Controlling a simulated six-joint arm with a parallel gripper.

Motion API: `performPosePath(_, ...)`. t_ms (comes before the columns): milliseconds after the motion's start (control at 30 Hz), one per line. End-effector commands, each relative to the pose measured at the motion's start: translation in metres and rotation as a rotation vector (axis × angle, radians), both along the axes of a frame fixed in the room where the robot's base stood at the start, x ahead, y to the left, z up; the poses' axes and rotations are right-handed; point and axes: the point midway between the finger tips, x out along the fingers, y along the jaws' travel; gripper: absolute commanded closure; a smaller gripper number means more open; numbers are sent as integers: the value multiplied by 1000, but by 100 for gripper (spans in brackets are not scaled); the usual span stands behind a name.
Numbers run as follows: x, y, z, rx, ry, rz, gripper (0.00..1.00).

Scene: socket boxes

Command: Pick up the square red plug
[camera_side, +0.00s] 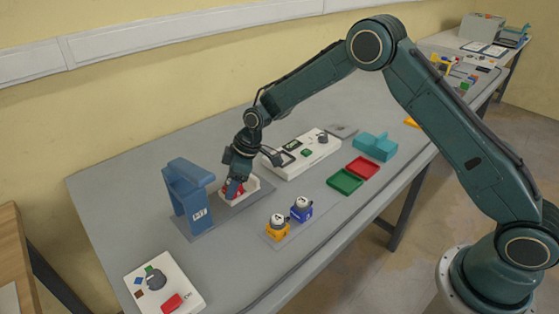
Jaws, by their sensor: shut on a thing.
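The red plug (228,188) is partly hidden by my gripper (234,190), which points down and is shut on it. Only small red patches show around the fingers, so its square shape cannot be made out. The plug is at a low white holder (254,186) on a grey mat. I cannot tell whether it is lifted or still resting there.
A blue stand (189,198) is close left of my gripper. A white box (300,154) lies behind right, another (164,284) at front left. Yellow (277,229) and blue (301,212) plugs stand in front. Green (345,182) and red (362,167) trays lie right.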

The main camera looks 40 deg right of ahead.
Motion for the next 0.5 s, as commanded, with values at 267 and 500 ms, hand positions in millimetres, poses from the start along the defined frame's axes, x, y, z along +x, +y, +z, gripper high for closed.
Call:
performPosePath(267, 1, 0, 3, 1, -2, 1, 71)
performPosePath(500, 1, 0, 22, 1, -5, 1, 71)
